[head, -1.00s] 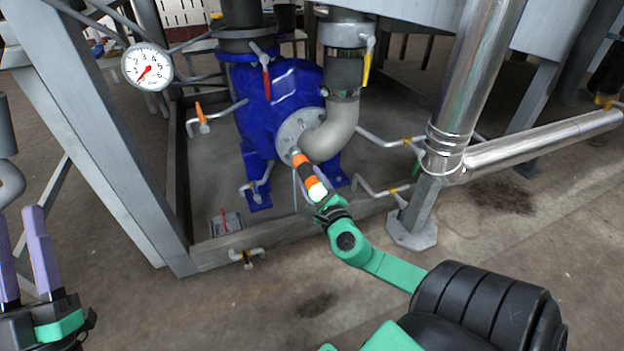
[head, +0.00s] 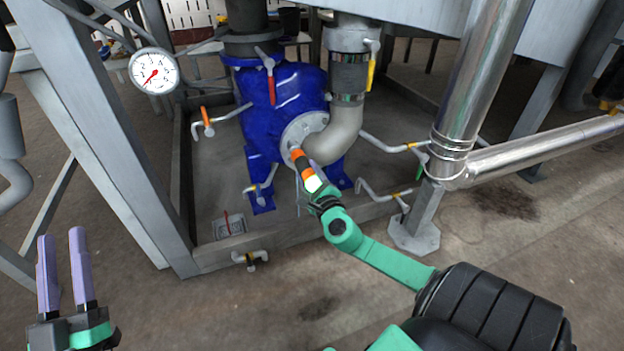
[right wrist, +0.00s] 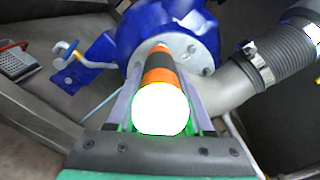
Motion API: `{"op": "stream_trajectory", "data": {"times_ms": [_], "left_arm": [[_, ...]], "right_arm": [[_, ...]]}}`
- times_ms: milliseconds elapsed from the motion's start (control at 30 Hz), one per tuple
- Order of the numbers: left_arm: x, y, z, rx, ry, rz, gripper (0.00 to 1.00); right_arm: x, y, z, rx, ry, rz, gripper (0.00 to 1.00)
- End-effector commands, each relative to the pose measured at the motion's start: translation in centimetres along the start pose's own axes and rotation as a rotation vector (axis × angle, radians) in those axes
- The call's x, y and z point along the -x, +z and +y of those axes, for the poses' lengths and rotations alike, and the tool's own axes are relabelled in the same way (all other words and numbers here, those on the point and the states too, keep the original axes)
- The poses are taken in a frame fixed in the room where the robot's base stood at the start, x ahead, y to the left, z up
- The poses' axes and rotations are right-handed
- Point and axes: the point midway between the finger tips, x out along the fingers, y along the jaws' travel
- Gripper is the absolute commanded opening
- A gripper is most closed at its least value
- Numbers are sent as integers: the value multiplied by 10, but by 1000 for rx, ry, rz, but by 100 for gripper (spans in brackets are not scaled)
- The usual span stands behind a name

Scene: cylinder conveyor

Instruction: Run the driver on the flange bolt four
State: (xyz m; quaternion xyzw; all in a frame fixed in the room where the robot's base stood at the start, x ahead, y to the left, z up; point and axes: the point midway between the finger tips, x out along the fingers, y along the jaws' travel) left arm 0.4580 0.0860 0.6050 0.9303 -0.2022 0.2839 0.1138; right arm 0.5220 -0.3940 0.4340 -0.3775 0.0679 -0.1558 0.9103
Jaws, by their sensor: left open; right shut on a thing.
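The driver (head: 302,165), orange and black with a bright white rear end, is held in my right gripper (head: 314,186). It also shows between the two fingers in the right wrist view (right wrist: 159,80). Its front end points at the round grey flange (head: 312,124) on the blue pump (head: 283,88). The tip is at or close to the flange's lower left edge; contact cannot be told. Several bolts show on the flange in the right wrist view (right wrist: 190,48); the one in front of the driver is hidden, and no numbers are readable. My left gripper (head: 62,270) is open and empty at lower left.
A beige elbow pipe (head: 343,135) leaves the flange. A steel frame post (head: 115,140) stands at left, with a pressure gauge (head: 154,71) beside it. A shiny pipe (head: 480,85) stands at right. Thin valve pipes surround the pump.

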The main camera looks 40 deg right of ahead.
Motion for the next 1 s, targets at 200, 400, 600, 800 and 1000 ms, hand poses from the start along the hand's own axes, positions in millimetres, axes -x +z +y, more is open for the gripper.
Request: {"op": "stream_trajectory", "data": {"times_ms": [200, 400, 600, 800, 1000], "left_arm": [[-1, -1, 0, 0, 1, 3, 41], [-2, -4, 0, -1, 2, 9, 41], [-3, -7, 1, -1, 2, 12, 41], [-5, -9, 1, 0, 1, 14, 41], [-5, -9, 0, 1, -2, 16, 41]], "right_arm": [[-5, 2, -2, 0, -3, -3, 0], [-4, 2, -2, 0, -3, -3, 0], [-5, 2, -3, 0, -3, -3, 0], [-5, 2, -2, -1, -3, -2, 0], [-5, 2, -2, -1, -3, -3, 0]]}}
